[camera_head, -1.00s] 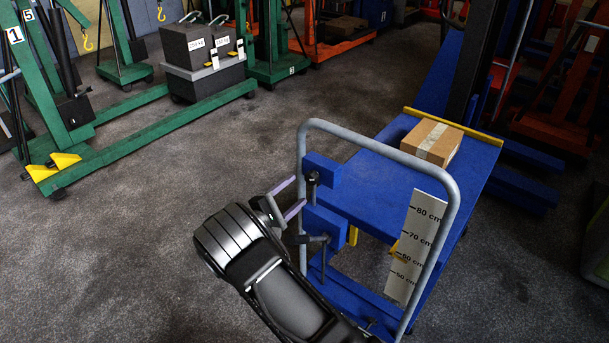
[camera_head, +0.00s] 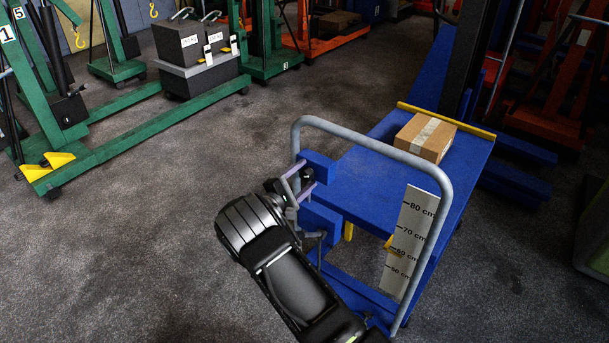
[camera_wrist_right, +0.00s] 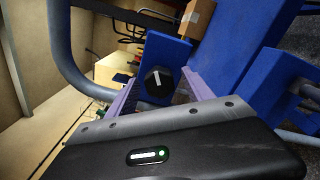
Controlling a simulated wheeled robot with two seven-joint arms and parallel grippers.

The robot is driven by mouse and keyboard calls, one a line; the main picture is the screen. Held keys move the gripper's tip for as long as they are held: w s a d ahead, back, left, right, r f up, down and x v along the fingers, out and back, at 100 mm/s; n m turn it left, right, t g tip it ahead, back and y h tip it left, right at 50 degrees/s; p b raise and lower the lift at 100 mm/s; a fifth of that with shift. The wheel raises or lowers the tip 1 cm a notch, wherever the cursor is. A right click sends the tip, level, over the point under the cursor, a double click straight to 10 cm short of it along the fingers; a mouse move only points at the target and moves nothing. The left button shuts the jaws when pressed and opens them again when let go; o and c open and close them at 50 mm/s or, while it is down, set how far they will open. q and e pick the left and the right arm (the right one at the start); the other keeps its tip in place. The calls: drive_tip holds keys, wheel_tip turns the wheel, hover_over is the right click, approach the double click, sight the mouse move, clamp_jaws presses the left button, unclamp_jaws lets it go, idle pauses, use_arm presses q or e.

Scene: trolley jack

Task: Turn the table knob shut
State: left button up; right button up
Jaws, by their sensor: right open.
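The table knob (camera_wrist_right: 158,82) is a dark hexagonal knob with a white mark, set on a blue block. It shows clearly in the right wrist view and is mostly hidden behind my gripper in the head view. My right gripper (camera_wrist_right: 160,78) is open, with its two purple fingers on either side of the knob. I cannot tell whether they touch it. In the head view the right gripper (camera_head: 302,180) is at the blue block by the handle. The blue lift table (camera_head: 370,185) carries the knob at its handle end. My left gripper is not in view.
The grey tubular handle (camera_head: 372,143) arches beside my right gripper. A cardboard box (camera_head: 424,137) sits on the table. A height scale (camera_head: 409,240) stands inside the handle. Green cranes (camera_head: 110,122) stand at the left.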

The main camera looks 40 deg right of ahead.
drive_tip(key=shift+w+d, duration=0.1)
drive_tip(key=shift+d, duration=0.15)
clamp_jaws()
idle(0.5)
